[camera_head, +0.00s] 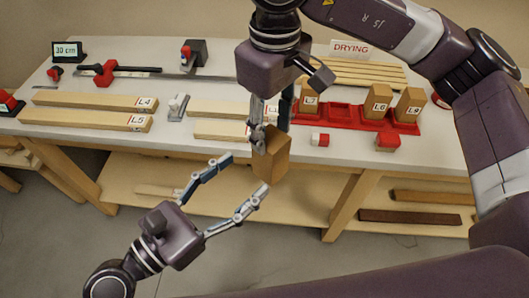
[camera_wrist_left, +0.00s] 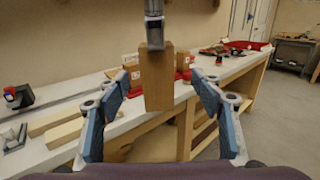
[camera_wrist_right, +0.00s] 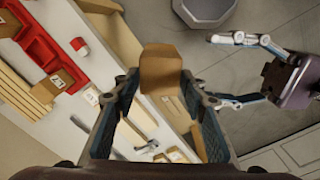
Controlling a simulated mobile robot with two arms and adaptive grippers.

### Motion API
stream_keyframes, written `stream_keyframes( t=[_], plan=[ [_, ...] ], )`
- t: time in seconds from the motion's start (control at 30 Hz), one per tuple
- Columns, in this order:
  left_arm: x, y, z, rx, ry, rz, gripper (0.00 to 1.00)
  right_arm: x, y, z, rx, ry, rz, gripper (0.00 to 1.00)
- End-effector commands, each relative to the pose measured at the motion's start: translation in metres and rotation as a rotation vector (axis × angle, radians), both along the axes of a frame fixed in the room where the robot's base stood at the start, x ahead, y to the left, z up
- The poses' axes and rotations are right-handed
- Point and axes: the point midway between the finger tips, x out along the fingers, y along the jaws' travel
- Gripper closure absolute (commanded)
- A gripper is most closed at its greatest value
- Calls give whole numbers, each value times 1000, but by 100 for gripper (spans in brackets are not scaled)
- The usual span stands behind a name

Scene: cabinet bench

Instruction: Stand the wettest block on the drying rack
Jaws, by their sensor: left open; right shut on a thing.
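My right gripper (camera_head: 271,128) is shut on the upper end of a plain wooden block (camera_head: 272,165), which hangs upright past the bench's front edge. The block shows in the left wrist view (camera_wrist_left: 158,80) and the right wrist view (camera_wrist_right: 160,72); no label is readable on it. My left gripper (camera_head: 246,173) is open and empty, below and left of the block, its fingers pointing toward it.
Boards L4 (camera_head: 90,101) and L5 (camera_head: 80,118) lie at left. The lower shelf (camera_head: 295,205) lies below.

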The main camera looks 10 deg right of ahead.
Motion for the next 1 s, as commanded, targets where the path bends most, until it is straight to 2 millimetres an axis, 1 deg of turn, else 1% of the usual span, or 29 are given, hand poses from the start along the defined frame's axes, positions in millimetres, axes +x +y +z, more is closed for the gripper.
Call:
stream_keyframes(
  t=[0.03,0.3,0.5,0.7,0.97,1.0],
  plan=[
    [6,-6,3,-5,-4,3,40,0,0,0,1,-1,0,85],
    [35,-43,1,-3,-2,3,40,0,0,0,1,-1,0,85],
    [52,-64,1,0,-1,2,40,0,0,0,1,-1,0,85],
    [59,-73,0,1,-1,1,40,0,0,0,1,-1,0,85],
    [59,-74,0,2,-1,1,40,0,0,0,1,-1,0,85],
    [59,-74,0,2,-1,1,43,0,0,0,1,-1,0,85]
  ],
)
